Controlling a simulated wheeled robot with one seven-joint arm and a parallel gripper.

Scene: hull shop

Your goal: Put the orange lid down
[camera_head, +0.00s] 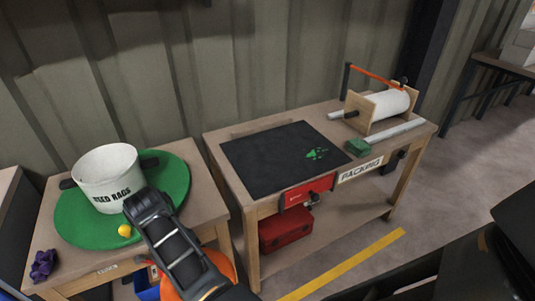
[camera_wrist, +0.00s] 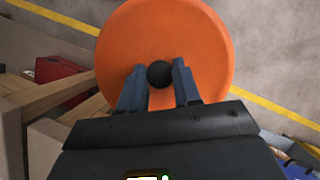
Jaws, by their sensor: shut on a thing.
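The orange lid (camera_wrist: 165,35) is a round disc with a black knob (camera_wrist: 160,74) at its middle. My gripper (camera_wrist: 159,80) is shut on the knob, one finger on each side, and holds the lid in the air. In the head view, my gripper is mostly hidden behind my arm, and only a strip of the orange lid (camera_head: 222,264) shows below it, in front of the gap between the two tables.
A white "USED RAGS" bucket (camera_head: 105,168) and yellow ball (camera_head: 125,230) are on a green round mat (camera_head: 75,222) at left. A purple item (camera_head: 43,264) lies nearby. The packing table has a black mat (camera_head: 265,160), largely clear, and a paper roll (camera_head: 385,107).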

